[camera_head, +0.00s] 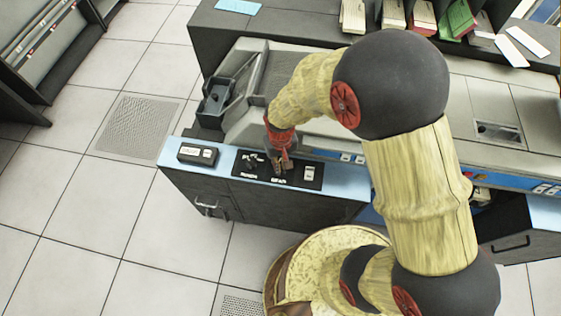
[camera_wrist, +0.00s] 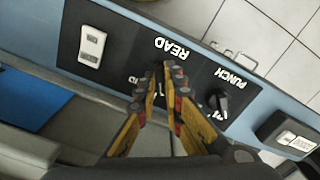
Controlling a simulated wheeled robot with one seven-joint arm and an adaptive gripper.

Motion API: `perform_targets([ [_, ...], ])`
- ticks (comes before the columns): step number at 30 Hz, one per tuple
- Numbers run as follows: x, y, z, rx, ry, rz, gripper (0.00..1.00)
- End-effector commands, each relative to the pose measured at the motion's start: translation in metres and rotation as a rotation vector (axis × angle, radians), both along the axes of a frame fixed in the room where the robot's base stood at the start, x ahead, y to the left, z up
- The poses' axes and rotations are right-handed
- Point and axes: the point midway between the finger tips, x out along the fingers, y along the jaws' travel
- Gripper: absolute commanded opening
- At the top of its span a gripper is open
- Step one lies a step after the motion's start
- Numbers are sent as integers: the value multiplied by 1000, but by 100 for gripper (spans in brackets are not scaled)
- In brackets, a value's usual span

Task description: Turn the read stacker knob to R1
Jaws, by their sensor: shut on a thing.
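The black control panel (camera_head: 297,183) has READ and PUNCH labels; it also shows in the wrist view (camera_wrist: 113,22). My gripper (camera_head: 279,163) reaches down to the panel from above. In the wrist view my gripper (camera_wrist: 164,77) has its fingertips closed around the dark read stacker knob (camera_wrist: 159,73), just beside the READ label. The fingers hide most of this knob, so its pointer and the position it points to cannot be read. The black punch knob (camera_wrist: 220,101) stands free beside it, also seen in the head view (camera_head: 252,163).
A white rocker switch (camera_wrist: 92,46) is on the panel's other side. A dark labelled box (camera_head: 198,154) sits at the left end of the blue ledge (camera_head: 222,153). Grey machine covers (camera_head: 240,118) rise behind the panel. Open tiled floor lies to the left and front.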

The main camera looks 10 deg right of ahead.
Motion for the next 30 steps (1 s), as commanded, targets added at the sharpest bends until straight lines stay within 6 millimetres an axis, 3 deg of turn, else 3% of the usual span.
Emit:
perform_targets([
  [13,0,0,1,0,1,255,0],
  [30,0,0,0,0,0,303,0],
])
